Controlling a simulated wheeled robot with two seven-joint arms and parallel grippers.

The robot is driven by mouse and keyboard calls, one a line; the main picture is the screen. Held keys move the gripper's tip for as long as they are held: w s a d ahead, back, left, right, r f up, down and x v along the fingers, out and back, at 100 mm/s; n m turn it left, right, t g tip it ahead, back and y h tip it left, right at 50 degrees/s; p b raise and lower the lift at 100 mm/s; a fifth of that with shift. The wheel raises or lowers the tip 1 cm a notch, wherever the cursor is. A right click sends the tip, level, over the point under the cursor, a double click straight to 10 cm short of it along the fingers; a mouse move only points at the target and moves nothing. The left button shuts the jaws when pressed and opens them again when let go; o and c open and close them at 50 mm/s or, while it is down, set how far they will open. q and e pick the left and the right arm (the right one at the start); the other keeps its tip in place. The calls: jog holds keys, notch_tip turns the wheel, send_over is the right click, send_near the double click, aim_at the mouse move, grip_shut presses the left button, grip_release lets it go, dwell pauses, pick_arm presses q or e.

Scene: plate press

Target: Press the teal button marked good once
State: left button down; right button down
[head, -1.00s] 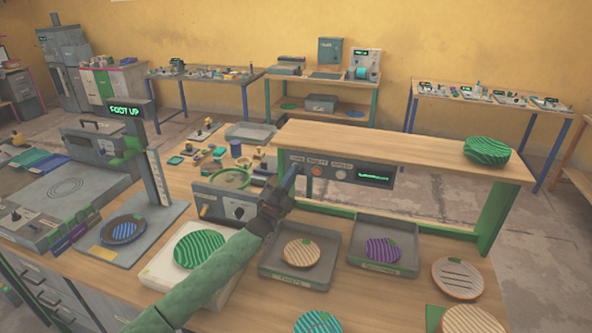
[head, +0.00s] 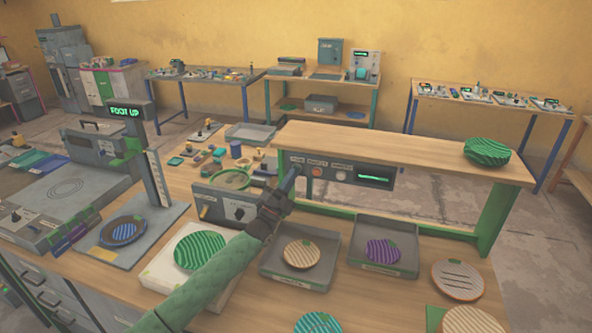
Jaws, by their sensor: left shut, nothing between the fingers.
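The button panel (head: 384,178) hangs under the front edge of the raised shelf. A red button (head: 317,172) and a pale button (head: 340,176) show on it below small labels. The teal button is not visible; my left gripper covers the panel's left end, below the leftmost label. My left gripper (head: 294,172) is shut and empty, its tips at that end of the panel. Whether the tips touch a button cannot be told. My right gripper is not in view.
The wooden shelf (head: 400,150) carries a green striped stack (head: 487,151). Below are two grey trays with a tan plate (head: 301,254) and a purple plate (head: 382,250). A grey box with a knob (head: 240,212) stands left of my gripper.

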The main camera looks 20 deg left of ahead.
pick_arm(q)
jog(key=shift+s, duration=0.35)
jog(key=shift+s, duration=0.1)
jog(key=s+p, duration=0.1)
jog(key=s, duration=0.3)
jog(key=shift+s+a+p, duration=0.1)
jog(key=shift+s+p, duration=0.3)
dwell(0.6)
